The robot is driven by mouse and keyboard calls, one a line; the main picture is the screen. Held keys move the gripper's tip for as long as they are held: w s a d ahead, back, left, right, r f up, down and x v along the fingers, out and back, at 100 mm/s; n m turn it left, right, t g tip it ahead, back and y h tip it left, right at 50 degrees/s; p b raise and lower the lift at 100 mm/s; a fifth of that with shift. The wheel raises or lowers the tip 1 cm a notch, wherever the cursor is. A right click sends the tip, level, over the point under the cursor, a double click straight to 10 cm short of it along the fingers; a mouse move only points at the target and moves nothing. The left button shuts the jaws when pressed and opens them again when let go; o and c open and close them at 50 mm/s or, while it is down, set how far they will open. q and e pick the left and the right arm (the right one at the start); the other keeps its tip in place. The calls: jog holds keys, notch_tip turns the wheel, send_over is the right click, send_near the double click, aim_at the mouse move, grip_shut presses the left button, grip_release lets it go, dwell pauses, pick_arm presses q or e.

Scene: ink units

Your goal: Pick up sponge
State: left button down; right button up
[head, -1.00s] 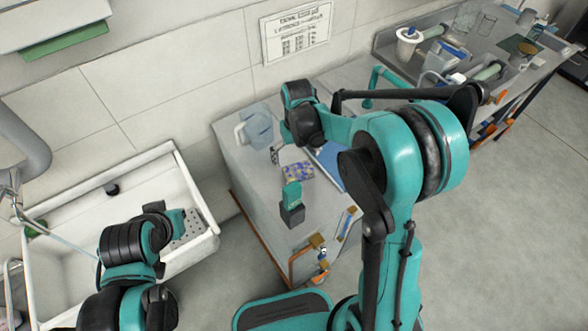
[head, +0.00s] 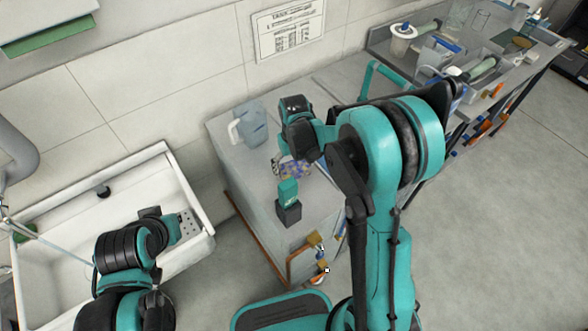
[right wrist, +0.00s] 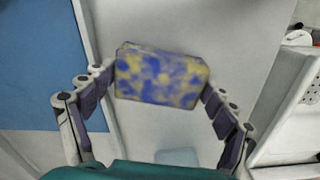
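The sponge (head: 292,168), a blue and yellow mottled block, lies on the grey counter, partly covered by my right gripper in the head view. In the right wrist view the sponge (right wrist: 160,77) sits between the two fingertips of my right gripper (right wrist: 157,78). The fingers are spread wide, one at each short end of the sponge; whether they touch it firmly I cannot tell. My left gripper (head: 168,222) hangs over the sink at the left, empty as far as I see; its fingers are not clear.
A translucent jug (head: 252,124) stands on the counter behind the sponge. A teal-topped dark block (head: 288,200) stands in front of it. A blue sheet (right wrist: 38,70) lies beside the sponge. The white sink (head: 60,200) is at the left. Clutter fills the farther bench at the right.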

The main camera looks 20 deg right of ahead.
aim_at(294, 167)
notch_tip(294, 167, up, 10)
jog(key=p, duration=0.3)
dwell(0.3)
jog(key=shift+o, duration=1.2)
jog(key=c, duration=0.3)
jog(key=shift+a+f, duration=0.1)
jog(key=shift+f, duration=0.05)
jog(key=shift+c, duration=0.2)
